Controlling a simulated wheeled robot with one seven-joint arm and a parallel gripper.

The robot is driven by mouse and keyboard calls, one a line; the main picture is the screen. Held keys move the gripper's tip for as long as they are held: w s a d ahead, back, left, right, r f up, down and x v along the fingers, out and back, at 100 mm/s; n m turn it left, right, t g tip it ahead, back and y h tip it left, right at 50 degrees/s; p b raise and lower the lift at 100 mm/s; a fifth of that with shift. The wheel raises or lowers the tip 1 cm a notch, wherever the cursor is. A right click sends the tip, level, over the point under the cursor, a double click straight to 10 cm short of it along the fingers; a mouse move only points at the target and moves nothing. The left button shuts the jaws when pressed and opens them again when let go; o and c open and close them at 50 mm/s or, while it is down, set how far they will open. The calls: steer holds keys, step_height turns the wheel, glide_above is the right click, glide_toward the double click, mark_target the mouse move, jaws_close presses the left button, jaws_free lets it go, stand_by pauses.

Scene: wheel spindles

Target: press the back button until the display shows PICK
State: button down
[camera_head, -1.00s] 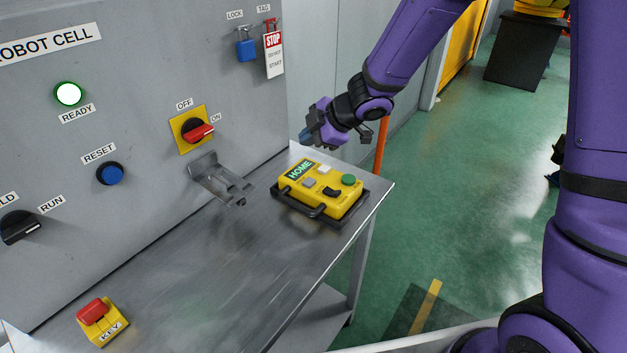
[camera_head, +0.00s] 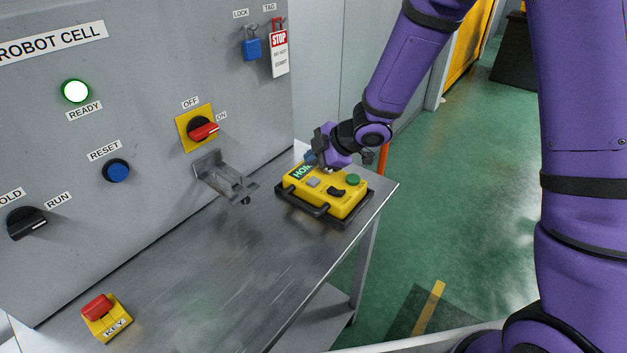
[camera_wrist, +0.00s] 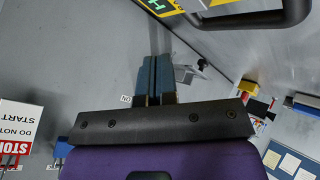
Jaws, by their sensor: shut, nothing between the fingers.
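The yellow pendant (camera_head: 335,203) lies on the steel table in a black frame. Its green display (camera_head: 299,171) shows the start of a word, "HO"; my gripper hides the rest. A grey button (camera_head: 313,182), a black rocker (camera_head: 337,191) and a green button (camera_head: 353,180) show on its face. The white button is hidden behind my gripper, and I cannot read which button is back. My gripper (camera_head: 311,160) is shut and empty, over the pendant's far edge near the display; contact cannot be told. In the wrist view its blue fingertips (camera_wrist: 155,62) are together, below the pendant's edge (camera_wrist: 160,6).
The grey panel carries a lit ready lamp (camera_head: 76,91), a blue reset button (camera_head: 116,171), a red switch (camera_head: 203,131) and a metal bracket (camera_head: 225,180). A blue lock (camera_head: 251,49) and stop tag (camera_head: 279,53) hang above. A key box (camera_head: 107,318) stands at the table's near left.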

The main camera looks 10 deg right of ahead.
mark_target(313, 182)
steer(key=shift+f, duration=1.6)
steer(key=shift+f, duration=0.8)
stand_by(1.5)
steer(key=shift+r, duration=0.85)
steer(key=shift+r, duration=2.5)
